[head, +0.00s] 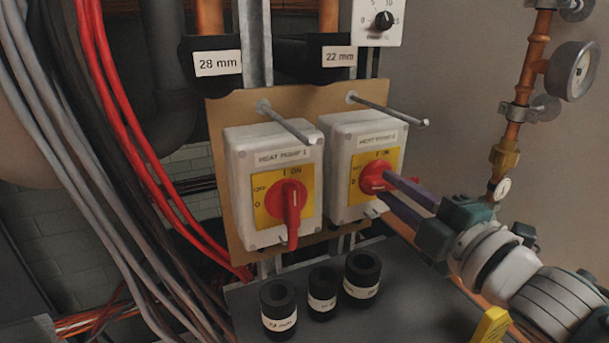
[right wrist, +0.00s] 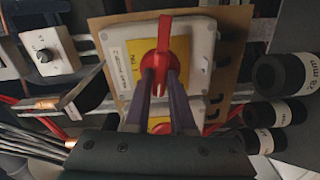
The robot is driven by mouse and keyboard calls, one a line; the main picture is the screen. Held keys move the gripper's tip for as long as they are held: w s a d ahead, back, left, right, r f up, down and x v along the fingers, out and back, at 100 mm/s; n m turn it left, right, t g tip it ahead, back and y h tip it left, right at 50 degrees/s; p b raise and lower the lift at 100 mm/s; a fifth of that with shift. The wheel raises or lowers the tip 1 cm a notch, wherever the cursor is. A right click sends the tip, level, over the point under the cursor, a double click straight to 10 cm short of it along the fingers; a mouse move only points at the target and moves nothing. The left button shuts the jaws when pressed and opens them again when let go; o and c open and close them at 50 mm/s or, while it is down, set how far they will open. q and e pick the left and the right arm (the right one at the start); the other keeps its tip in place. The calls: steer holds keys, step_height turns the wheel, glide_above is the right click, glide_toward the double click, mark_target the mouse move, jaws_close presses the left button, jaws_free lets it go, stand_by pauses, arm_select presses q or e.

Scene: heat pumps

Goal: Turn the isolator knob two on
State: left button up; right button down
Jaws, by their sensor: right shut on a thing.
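The second isolator, a white box labelled HEAT PUMP 2 (head: 338,195), is on the right of a tan board. Its red knob (head: 373,177) sits on a yellow plate with ON at the top. My right gripper (head: 383,184) reaches in from the right, its purple fingers shut on this knob. The fingers partly hide the knob in the head view. In the right wrist view the red knob (right wrist: 161,55) shows between the fingertips (right wrist: 160,76), its grip along the line of the fingers. Which mark it points to is hard to tell. My left gripper is not in view.
The HEAT PUMP 1 isolator (head: 240,160), its red handle (head: 291,210) pointing down, is close on the left. Two metal rods (head: 395,110) stick out above the isolators. Black pipe insulation pieces (head: 278,300) stand on a dark surface below. A copper pipe with a gauge (head: 573,70) is right.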

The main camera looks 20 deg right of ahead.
steer(key=m, duration=0.4)
steer(key=shift+m, duration=0.3)
steer(key=m, duration=0.3)
steer(key=shift+m, duration=0.4)
steer(key=m, duration=0.4)
steer(key=shift+m, duration=1.7)
steer(key=c, duration=0.8)
jaws_free()
steer(key=shift+o, duration=0.2)
steer(key=shift+s, duration=0.15)
